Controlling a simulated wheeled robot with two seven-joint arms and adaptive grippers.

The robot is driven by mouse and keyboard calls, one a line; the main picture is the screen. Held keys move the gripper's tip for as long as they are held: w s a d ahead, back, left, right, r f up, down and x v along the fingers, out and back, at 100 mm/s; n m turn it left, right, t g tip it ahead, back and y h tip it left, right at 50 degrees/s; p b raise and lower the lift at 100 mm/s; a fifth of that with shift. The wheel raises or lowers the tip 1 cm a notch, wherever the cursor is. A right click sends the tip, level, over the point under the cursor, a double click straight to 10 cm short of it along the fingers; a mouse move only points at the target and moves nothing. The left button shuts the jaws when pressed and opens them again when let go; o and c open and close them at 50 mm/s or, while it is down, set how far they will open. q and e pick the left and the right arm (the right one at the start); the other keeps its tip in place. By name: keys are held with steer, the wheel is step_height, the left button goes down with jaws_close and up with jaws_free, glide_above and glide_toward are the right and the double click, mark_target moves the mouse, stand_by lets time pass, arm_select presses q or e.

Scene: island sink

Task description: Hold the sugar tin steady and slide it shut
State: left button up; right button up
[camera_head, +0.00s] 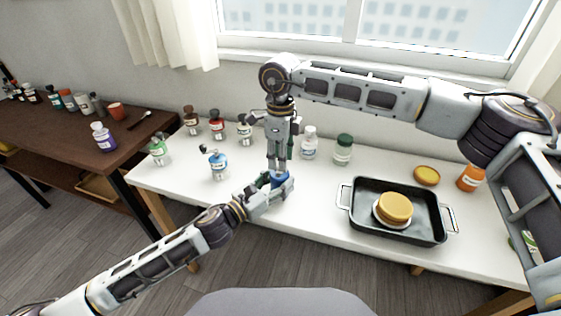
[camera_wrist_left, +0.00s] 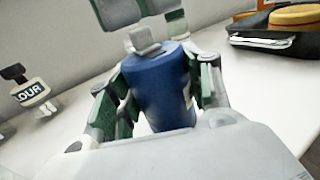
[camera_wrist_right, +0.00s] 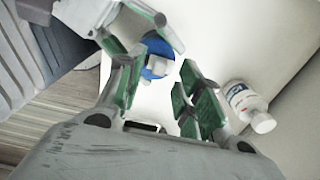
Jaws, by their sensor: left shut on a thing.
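The sugar tin (camera_head: 281,177) is a blue cylinder near the front edge of the white table. In the left wrist view the tin (camera_wrist_left: 158,92) stands between the green pads of my left gripper (camera_wrist_left: 160,98), which is shut on its sides. A grey tab (camera_wrist_left: 147,44) sits on its top. My left gripper also shows in the head view (camera_head: 277,186). My right gripper (camera_head: 279,163) points down just above the tin. In the right wrist view its fingers (camera_wrist_right: 160,92) are apart, with the blue top (camera_wrist_right: 152,72) and pale tab beyond them. I cannot tell whether they touch the tab.
A black roasting pan (camera_head: 360,208) with a round yellow-topped thing (camera_head: 396,206) stands to the right. A white bottle (camera_head: 309,142) and a green-lidded jar (camera_head: 343,149) stand behind. A blue jar (camera_head: 217,164) and several other jars are to the left. A dark side table (camera_head: 75,138) adjoins.

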steer(key=shift+f, duration=1)
jaws_close()
